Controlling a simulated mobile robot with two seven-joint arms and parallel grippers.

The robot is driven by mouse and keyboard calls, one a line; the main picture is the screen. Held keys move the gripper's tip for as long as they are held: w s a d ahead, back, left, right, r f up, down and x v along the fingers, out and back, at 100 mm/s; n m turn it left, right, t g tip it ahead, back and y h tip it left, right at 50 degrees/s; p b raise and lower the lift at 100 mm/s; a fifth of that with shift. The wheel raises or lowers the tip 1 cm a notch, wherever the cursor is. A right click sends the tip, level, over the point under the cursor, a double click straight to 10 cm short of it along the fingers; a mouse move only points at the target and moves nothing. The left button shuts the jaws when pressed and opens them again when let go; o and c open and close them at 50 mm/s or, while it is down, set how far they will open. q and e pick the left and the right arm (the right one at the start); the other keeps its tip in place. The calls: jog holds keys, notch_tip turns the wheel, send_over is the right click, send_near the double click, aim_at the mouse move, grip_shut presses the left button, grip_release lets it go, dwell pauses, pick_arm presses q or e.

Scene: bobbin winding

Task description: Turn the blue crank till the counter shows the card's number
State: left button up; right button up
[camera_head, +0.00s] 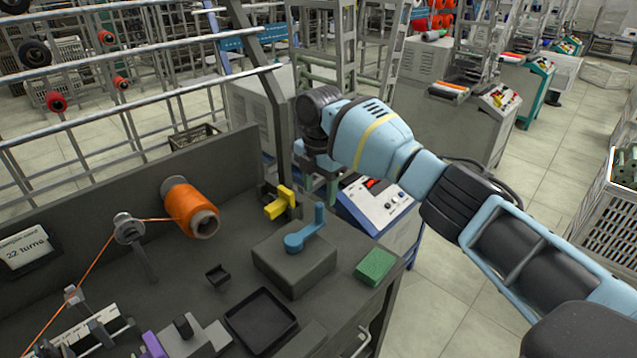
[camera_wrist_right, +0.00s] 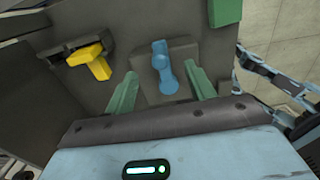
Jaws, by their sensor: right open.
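The blue crank (camera_head: 305,232) sits on a dark grey box on the bench, its knob standing up. In the right wrist view the crank (camera_wrist_right: 166,75) shows between the two green fingers of my right gripper (camera_wrist_right: 161,70), which is open and empty. In the head view my right gripper (camera_head: 318,178) is above and behind the crank, partly hidden by its own wrist. A card (camera_head: 28,250) at the left edge reads "22 turns"; its upper line is hard to read. I cannot make out a counter reading. My left gripper is out of view.
A yellow part (camera_head: 280,202) stands just behind the crank box, and a green block (camera_head: 375,267) lies to its right. An orange thread spool (camera_head: 190,208) feeds thread to the left. A black tray (camera_head: 261,320) lies in front. Open floor is right of the bench.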

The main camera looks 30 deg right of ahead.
aim_at(320, 204)
jog(key=shift+f, duration=0.8)
jog(key=shift+f+b, duration=0.5)
jog(key=shift+f, duration=0.05)
jog(key=shift+f+b, duration=0.6)
jog(key=shift+f, duration=0.55)
jog(key=shift+r, duration=0.2)
jog(key=shift+f+p, duration=0.1)
jog(key=shift+p, duration=0.2)
jog(key=shift+c, duration=0.4)
jog(key=c, duration=0.4)
jog(key=shift+c, duration=0.2)
